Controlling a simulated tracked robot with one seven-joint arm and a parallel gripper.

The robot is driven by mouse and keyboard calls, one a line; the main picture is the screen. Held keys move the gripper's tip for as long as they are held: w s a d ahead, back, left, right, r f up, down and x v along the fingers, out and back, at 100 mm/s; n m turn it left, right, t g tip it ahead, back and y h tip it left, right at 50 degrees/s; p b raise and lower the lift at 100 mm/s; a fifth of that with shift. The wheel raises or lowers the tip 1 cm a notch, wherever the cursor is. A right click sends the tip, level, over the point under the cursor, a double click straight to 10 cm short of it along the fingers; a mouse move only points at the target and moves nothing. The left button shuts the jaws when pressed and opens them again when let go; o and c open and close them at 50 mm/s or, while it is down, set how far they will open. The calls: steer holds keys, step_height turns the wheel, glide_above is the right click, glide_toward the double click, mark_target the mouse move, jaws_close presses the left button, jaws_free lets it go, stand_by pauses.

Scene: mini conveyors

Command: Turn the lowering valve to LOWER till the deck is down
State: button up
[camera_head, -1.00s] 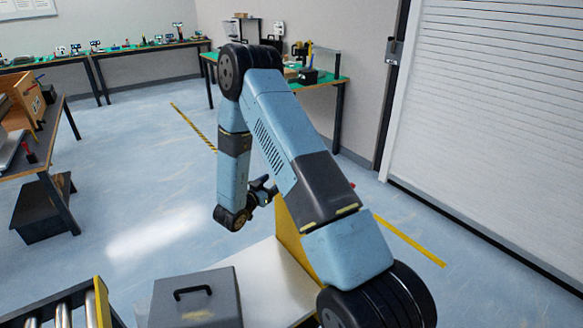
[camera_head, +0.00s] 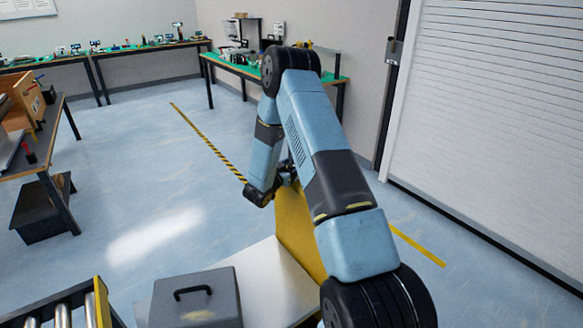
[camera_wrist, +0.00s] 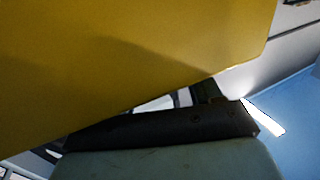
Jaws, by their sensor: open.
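An upright yellow panel (camera_head: 296,232) stands at the edge of a pale flat top (camera_head: 268,285) in the head view. The same yellow fills the upper part of the wrist view (camera_wrist: 120,60), very close to the camera. My gripper (camera_head: 288,168) is at the panel's upper left edge, partly hidden behind my arm. It is open, and I see nothing held. I cannot make out the lowering valve or its markings in either view. Which surface is the deck is not clear.
A grey lidded box (camera_head: 195,300) with a handle stands at the front, beside a roller conveyor (camera_head: 65,310). A workbench (camera_head: 55,140) is at the left, a green-topped bench (camera_head: 235,68) at the back. The blue floor between is clear. A white shutter (camera_head: 490,120) closes the right.

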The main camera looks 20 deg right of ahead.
steer(key=shift+d, duration=0.1)
steer(key=shift+c, duration=0.2)
steer(key=c, duration=0.9)
steer(key=shift+n+t+y, duration=0.9)
steer(key=shift+n+t, duration=0.1)
steer(key=shift+t, duration=0.2)
steer(key=shift+c, duration=0.2)
steer(key=o, duration=1)
steer(key=v, duration=1.3)
steer(key=shift+s+a+f, duration=0.1)
steer(key=shift+s+a, duration=0.1)
steer(key=shift+a, duration=0.1)
